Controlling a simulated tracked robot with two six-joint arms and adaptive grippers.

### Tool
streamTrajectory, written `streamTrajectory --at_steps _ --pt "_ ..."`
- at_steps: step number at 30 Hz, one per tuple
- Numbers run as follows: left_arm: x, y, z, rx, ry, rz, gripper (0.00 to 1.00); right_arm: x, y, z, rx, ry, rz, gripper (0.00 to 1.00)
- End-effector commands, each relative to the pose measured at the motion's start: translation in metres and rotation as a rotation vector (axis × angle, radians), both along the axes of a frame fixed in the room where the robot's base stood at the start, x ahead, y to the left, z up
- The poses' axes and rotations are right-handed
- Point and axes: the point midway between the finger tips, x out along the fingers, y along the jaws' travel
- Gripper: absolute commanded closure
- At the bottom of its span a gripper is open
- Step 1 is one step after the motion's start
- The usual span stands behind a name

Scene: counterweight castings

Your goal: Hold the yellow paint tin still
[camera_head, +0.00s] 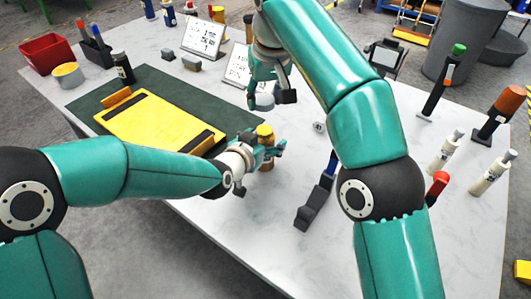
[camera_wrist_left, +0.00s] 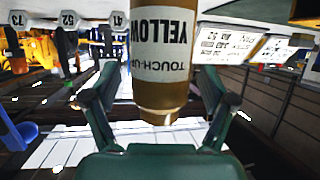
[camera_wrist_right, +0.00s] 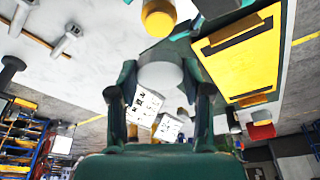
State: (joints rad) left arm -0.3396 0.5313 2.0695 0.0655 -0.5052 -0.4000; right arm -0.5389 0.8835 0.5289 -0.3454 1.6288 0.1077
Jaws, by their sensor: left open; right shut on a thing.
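The yellow paint tin (camera_head: 266,134) stands on the white table just past the front edge of the green mat. In the left wrist view the tin (camera_wrist_left: 165,50) shows upside down, its label reading "YELLOW" and "TOUCH-UP". My left gripper (camera_head: 262,163) is open at the tin, its fingers (camera_wrist_left: 157,105) on either side with gaps showing. My right gripper (camera_head: 272,92) is shut on a pale grey round thing (camera_wrist_right: 160,76), beyond the tin in the head view. The tin's yellow top (camera_wrist_right: 158,18) also shows in the right wrist view. My left gripper hides part of the tin.
A yellow clipboard-like board (camera_head: 155,122) lies on the green mat (camera_head: 215,108). A dark stand (camera_head: 314,208) with a blue-handled tool is right of the tin. Printed cards (camera_head: 203,38) stand behind.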

Motion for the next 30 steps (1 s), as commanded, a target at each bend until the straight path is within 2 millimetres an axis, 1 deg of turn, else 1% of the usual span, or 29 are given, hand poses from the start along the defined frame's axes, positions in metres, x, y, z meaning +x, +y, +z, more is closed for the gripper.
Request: streamTrajectory --at_steps 3,17,18,23,26,30 --pt "0.000 0.000 0.000 0.000 0.000 0.000 0.16 0.000 0.000 0.000 0.000 0.000 0.000 0.68" --pt "0.000 0.000 0.000 0.000 0.000 0.000 0.93 0.000 0.000 0.000 0.000 0.000 0.000 0.68" --pt "0.000 0.000 0.000 0.000 0.000 0.000 0.99 0.000 0.000 0.000 0.000 0.000 0.000 0.68" --pt "0.000 0.000 0.000 0.000 0.000 0.000 1.00 0.000 0.000 -0.001 0.000 0.000 0.001 0.68" --pt "0.000 0.000 0.000 0.000 0.000 0.000 1.00 0.000 0.000 -0.006 -0.001 0.001 0.001 0.68" --pt "0.000 0.001 0.000 0.000 0.000 0.000 1.00 -0.002 -0.001 -0.018 0.000 0.002 0.000 0.68"
